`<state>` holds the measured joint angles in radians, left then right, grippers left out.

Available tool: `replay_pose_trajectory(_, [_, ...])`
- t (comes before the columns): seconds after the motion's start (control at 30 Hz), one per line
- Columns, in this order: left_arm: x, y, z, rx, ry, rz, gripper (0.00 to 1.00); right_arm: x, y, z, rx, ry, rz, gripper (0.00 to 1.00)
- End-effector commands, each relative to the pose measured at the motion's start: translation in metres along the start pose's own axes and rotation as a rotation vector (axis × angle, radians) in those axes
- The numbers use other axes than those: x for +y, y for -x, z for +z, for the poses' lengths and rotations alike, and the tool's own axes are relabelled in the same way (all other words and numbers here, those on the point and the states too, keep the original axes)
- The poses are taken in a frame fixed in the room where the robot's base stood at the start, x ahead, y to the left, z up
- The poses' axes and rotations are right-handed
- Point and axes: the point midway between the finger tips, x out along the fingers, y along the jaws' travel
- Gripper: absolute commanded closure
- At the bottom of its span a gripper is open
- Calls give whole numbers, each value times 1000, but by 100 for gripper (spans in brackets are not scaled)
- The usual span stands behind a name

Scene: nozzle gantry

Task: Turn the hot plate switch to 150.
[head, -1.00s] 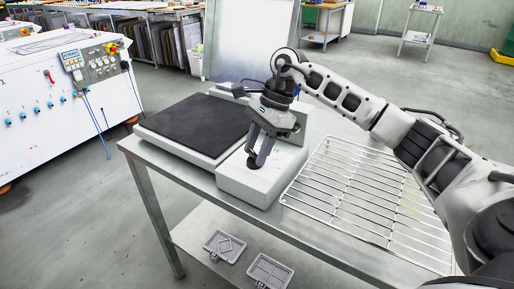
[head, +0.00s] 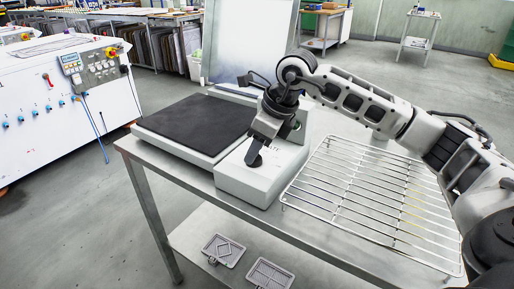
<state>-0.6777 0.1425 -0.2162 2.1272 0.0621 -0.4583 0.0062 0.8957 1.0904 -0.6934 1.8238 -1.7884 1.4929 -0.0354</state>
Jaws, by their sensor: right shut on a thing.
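The hot plate (head: 196,125) stands on the metal table, with a dark flat top and a white control box (head: 241,180) at its right front. My right gripper (head: 254,158) points down at the top of the control box. It is shut on the small dark switch knob, which the fingers mostly hide. The dial marks around the knob are too small and too covered to read, so the setting cannot be told. My left gripper is not in view.
A wire rack (head: 370,200) lies on the table to the right of the hot plate. Two grey trays (head: 223,250) rest on the lower shelf. A pale upright panel (head: 247,45) stands behind the table. A white machine (head: 70,95) with knobs and cables stands at the left.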

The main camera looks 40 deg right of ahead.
Motion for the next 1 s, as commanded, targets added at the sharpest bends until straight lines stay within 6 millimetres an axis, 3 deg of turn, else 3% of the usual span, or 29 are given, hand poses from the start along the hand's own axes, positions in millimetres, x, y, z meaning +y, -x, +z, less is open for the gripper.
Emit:
replay_pose_trajectory(0.4, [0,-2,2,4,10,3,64,1,1,0,0,-171,-72,84])
replay_pose_trajectory(0.93, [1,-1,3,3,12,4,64,1,1,0,1,-194,-81,84])
replay_pose_trajectory(0.97, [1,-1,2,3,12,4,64,1,1,0,1,-194,-81,59])
replay_pose_trajectory(1.0, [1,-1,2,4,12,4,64,1,1,0,1,-194,-81,47])
